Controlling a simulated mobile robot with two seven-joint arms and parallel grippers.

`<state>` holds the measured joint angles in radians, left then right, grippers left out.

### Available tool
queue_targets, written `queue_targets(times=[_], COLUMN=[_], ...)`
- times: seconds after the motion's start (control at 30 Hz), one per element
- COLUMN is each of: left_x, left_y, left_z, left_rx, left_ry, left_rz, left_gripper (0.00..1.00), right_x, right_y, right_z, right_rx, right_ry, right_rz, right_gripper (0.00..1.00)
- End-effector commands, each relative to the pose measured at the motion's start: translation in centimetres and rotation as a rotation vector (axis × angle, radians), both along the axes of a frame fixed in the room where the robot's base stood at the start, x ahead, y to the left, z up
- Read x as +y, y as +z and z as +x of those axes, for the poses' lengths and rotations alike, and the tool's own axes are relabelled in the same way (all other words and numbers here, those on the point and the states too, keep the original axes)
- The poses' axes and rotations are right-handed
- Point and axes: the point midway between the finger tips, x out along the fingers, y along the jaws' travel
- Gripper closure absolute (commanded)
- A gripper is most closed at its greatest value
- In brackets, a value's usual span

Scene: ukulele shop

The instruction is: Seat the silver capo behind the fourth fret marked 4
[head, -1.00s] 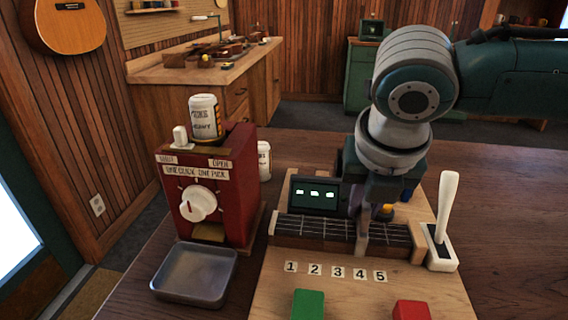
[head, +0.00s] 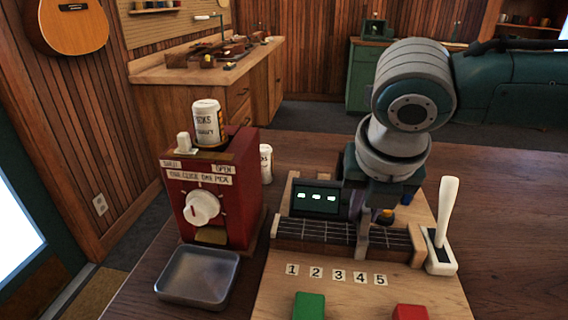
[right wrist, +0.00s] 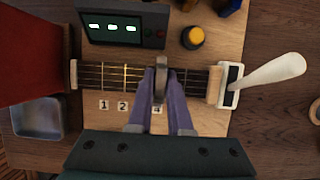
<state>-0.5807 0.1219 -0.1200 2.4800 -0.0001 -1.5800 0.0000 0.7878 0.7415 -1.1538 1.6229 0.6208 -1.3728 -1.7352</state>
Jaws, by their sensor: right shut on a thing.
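The fretted neck (head: 318,233) lies across a wooden board, with number tags 1 to 5 along its near side. It also shows in the right wrist view (right wrist: 100,76). My right gripper (right wrist: 161,88) is shut on the silver capo (right wrist: 161,70), which lies crosswise over the neck. The tag 4 (right wrist: 157,109) shows between the two fingers, in line with the capo; the fingers cover tags 3 and 5 there. In the head view my right gripper (head: 364,235) hides much of the capo. I cannot tell if the capo touches the strings. My left gripper is not in view.
A small display (head: 316,197) stands behind the neck, a white lever (head: 447,215) at its right end. A red pick dispenser (head: 212,190) and metal tray (head: 197,277) are at left. Green (head: 308,306) and red (head: 410,312) blocks sit in front.

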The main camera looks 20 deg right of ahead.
Motion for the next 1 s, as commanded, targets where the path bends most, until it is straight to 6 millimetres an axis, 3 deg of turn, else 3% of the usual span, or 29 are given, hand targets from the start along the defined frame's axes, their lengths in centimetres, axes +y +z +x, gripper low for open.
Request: queue_targets(times=[0.2, 1.0], left_x=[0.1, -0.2], left_y=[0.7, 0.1], left_z=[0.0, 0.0], left_rx=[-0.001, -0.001], left_ry=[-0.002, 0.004], left_rz=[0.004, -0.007], left_gripper=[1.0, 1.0], right_x=[0.0, 0.0], right_y=[0.1, -0.9], right_z=[0.0, 0.0], right_rx=[0.002, 0.0], right_ry=[-0.001, 0.0], right_rz=[-0.001, 0.0], right_gripper=[1.0, 1.0])
